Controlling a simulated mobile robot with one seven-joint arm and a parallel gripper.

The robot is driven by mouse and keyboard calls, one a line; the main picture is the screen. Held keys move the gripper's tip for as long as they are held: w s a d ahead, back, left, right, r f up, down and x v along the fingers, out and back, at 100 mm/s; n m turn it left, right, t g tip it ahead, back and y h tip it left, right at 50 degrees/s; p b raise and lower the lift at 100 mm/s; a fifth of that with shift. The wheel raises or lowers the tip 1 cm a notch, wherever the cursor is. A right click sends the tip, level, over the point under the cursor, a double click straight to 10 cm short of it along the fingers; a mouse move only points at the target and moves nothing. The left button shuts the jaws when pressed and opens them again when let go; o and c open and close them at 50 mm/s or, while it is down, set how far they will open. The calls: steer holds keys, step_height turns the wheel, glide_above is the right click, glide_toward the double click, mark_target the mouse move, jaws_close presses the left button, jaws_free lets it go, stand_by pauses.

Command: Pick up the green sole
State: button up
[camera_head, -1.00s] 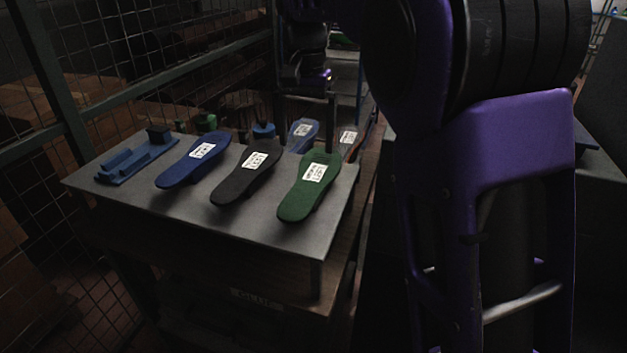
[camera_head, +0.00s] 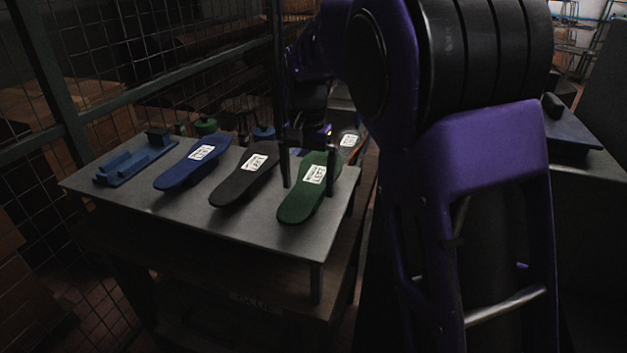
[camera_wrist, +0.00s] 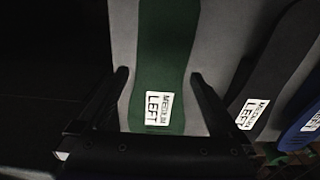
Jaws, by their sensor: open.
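The green sole (camera_head: 308,190) lies on the grey table top (camera_head: 260,228) at its right end, with a white label reading LEFT. In the wrist view the green sole (camera_wrist: 163,60) runs between the two fingers of my gripper (camera_wrist: 160,78), its label near the palm. My gripper (camera_head: 309,172) is open, with one finger on each side of the sole. No contact between fingers and sole shows. I cannot tell the exact height of the fingertips above the table.
A black sole (camera_head: 243,178) lies just left of the green one, close to a finger. A blue sole (camera_head: 190,167) and a blue fixture (camera_head: 133,162) lie farther left. A wire mesh fence (camera_head: 120,60) stands at the left.

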steer(key=shift+f, duration=0.25)
stand_by(0.4)
steer(key=shift+c, duration=0.3)
steer(key=c, duration=1.1)
